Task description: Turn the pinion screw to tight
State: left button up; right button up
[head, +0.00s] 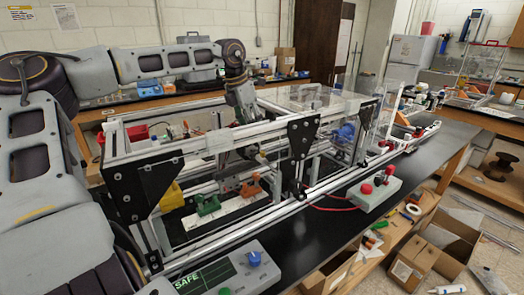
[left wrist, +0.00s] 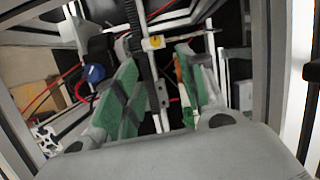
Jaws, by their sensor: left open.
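My left arm comes in from the left and reaches down through the open top of the extrusion frame (head: 190,143). My left gripper (head: 247,150) is inside the frame, partly hidden by its rails. In the left wrist view its two green-padded fingers (left wrist: 158,95) are apart, with nothing gripped. A dark toothed rack (left wrist: 135,35) runs between and beyond the fingers. A small yellow piece (left wrist: 156,42) on a pale bar sits by the rack; I cannot tell whether it is the pinion screw. A blue knob (left wrist: 94,73) is left of the fingers. My right gripper is not in view.
Yellow (head: 172,196), green (head: 207,204) and orange (head: 250,188) parts stand on the white base inside the frame. A control box reading SAFE (head: 210,275) and a box with red buttons (head: 372,188) stand in front. Black plates and clear panels edge the frame.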

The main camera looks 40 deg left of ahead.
pick_arm(q)
jog(key=shift+s+d+r+n+t+y+b, duration=0.1)
jog(key=shift+d+r+n+t+y, duration=0.25)
jog(key=shift+n, duration=0.6)
jog(key=shift+s+d+r+n+t+y+b, duration=0.15)
jog(key=shift+d+n+y, duration=0.3)
jog(key=shift+n, duration=0.55)
jog(key=shift+d+r+n+t+y+b, duration=0.1)
jog(key=shift+d+r+n+y, duration=0.3)
jog(key=shift+n, duration=0.55)
jog(key=shift+f, duration=0.15)
jog(key=shift+f, duration=0.1)
jog(key=shift+d+p+x, duration=0.2)
jog(key=shift+p+x, duration=0.1)
jog(key=shift+x, duration=6.5)
grip_shut()
